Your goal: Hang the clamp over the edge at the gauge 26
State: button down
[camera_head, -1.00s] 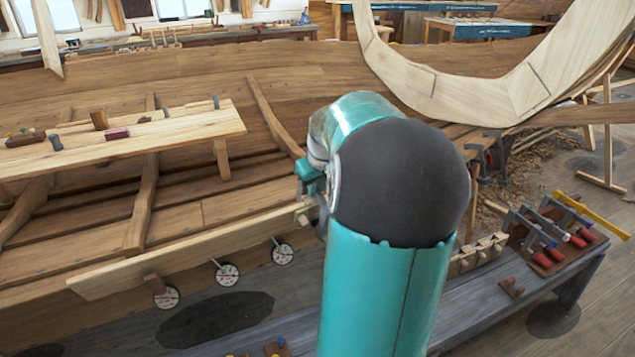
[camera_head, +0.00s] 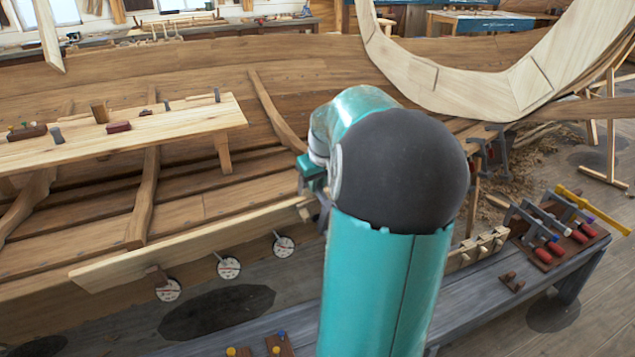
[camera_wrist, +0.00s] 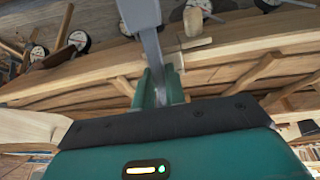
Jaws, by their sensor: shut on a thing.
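In the wrist view my gripper (camera_wrist: 160,88) is shut on a grey metal clamp (camera_wrist: 150,48), whose bar runs up from between the teal fingers. In the head view my gripper (camera_head: 312,172) is partly hidden behind my arm, near the right end of a pale plank (camera_head: 200,244) along the hull. Part of the clamp (camera_head: 324,207) shows below it. Round white gauges hang below the plank: a left one (camera_head: 168,290), a middle one (camera_head: 228,268) and a right one (camera_head: 283,246). Their numbers are too small to read. Whether the clamp touches the plank edge cannot be told.
A grey bench (camera_head: 480,295) at the lower right carries a rack of red-handled clamps (camera_head: 560,235) and a notched wooden block (camera_head: 478,250). A raised board (camera_head: 190,123) with small tools lies over the hull at left. A large curved wooden frame (camera_head: 480,88) stands at right.

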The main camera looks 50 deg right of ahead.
jog(key=shift+s+f, duration=0.15)
jog(key=shift+f, duration=0.05)
dwell(0.6)
jog(key=c, duration=1.4)
grip_release()
jog(key=shift+o, duration=0.2)
jog(key=shift+a, duration=0.1)
jog(key=v, duration=1.3)
jog(key=shift+r, duration=0.4)
jog(key=shift+s+a, duration=0.1)
jog(key=shift+a, duration=0.05)
